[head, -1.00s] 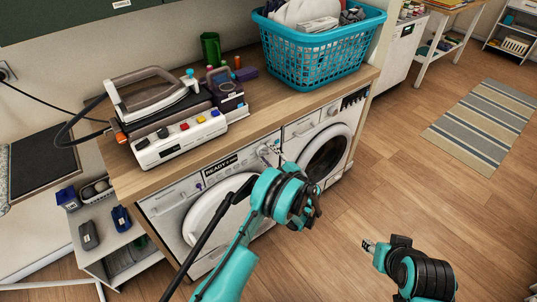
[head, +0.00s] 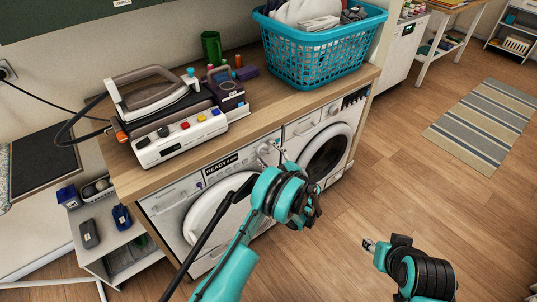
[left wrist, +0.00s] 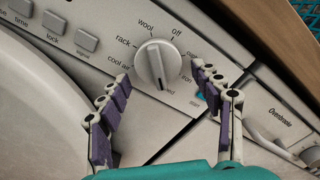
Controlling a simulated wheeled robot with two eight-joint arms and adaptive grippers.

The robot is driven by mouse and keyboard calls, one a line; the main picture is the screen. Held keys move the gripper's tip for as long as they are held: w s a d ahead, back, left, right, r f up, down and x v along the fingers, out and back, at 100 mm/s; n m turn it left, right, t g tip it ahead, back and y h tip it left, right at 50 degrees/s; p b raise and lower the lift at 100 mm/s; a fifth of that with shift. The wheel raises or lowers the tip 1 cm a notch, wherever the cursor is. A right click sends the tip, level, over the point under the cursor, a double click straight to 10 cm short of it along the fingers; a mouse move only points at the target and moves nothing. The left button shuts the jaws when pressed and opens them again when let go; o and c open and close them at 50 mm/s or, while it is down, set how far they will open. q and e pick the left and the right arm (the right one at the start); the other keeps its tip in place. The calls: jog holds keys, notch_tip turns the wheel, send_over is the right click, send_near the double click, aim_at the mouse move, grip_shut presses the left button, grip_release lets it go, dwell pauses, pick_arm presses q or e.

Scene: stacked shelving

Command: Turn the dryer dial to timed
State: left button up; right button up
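The dryer dial (left wrist: 153,62) is a round grey knob with a raised ridge on the dryer's panel (head: 215,172). In the left wrist view its ridge runs nearly upright, slightly tilted. The upper end lies between "wool" and "off"; the lower end is near a partly hidden label ending in "ed". My left gripper (left wrist: 160,74) is open, with one finger on each side of the dial; I cannot tell whether either touches it. In the head view this gripper (head: 280,153) is at the machine's front. My right gripper (head: 369,246) hangs over the floor; its opening is too small to judge.
A wooden counter (head: 255,117) above the machines carries an iron (head: 155,97) on a base and a turquoise laundry basket (head: 315,60). A second machine with a round door (head: 325,152) stands to the right. The floor at right is clear apart from a striped rug (head: 485,120).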

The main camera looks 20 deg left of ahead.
pick_arm(q)
jog(key=v, duration=1.2)
dwell(0.3)
jog(key=s+a+r+n+g+h, duration=0.5)
jog(key=a+r, duration=0.4)
jog(key=r, duration=0.5)
jog(key=s+d+r+n+t+h, duration=0.1)
jog(key=s+n+h, duration=0.8)
jog(key=s, duration=1.6)
jog(key=r+n, duration=0.1)
jog(key=n, duration=0.1)
jog(key=shift+d+r+n, duration=0.2)
jog(key=shift+d+n, duration=0.1)
jog(key=shift+d, duration=0.05)
